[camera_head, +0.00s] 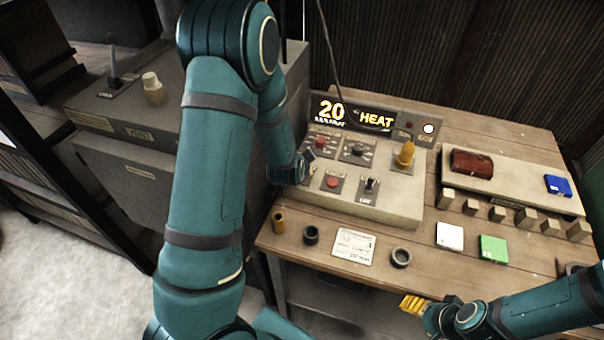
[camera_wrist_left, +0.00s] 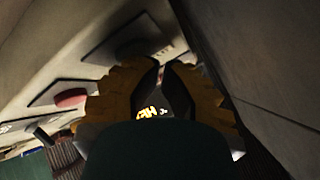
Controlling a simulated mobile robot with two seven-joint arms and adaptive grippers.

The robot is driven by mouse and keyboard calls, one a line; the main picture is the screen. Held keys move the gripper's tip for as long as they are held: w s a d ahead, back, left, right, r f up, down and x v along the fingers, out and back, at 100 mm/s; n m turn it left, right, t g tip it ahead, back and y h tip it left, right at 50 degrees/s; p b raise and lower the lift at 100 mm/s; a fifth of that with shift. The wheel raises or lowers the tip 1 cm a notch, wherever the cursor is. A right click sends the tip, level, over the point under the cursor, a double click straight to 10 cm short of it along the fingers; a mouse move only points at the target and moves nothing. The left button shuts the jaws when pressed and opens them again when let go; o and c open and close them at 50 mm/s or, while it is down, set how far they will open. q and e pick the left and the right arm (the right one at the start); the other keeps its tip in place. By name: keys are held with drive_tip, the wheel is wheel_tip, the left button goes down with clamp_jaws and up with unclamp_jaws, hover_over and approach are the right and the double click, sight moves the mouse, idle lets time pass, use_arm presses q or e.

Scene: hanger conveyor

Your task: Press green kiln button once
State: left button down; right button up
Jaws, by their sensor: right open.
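The kiln console (camera_head: 395,200) stands on the wooden bench, its display (camera_head: 355,114) lit with "20" and "HEAT". No green button shows on it; the left front part of the panel is covered by my left arm and gripper. A red button (camera_head: 333,183) sits just right of my left gripper (camera_head: 303,168), which is low at the console's left side; contact cannot be told. In the left wrist view its yellow fingers (camera_wrist_left: 166,66) have tips close together, and the red button (camera_wrist_left: 70,97) is to the left. My right gripper (camera_head: 414,306) is open and empty at the bench's front edge.
The console also carries a red lamp (camera_head: 320,142), a yellow knob (camera_head: 404,155) and a toggle switch (camera_head: 371,186). A white tile (camera_head: 450,236) and a green tile (camera_head: 493,249) lie right of it. Rings and a paper card (camera_head: 353,245) lie in front.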

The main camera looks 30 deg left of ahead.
use_arm(q)
drive_tip(key=shift+r+p, duration=0.7)
drive_tip(key=shift+r, duration=0.15)
wheel_tip(320, 180, up, 5)
drive_tip(key=p, duration=0.4)
drive_tip(key=shift+r, duration=0.1)
idle(0.7)
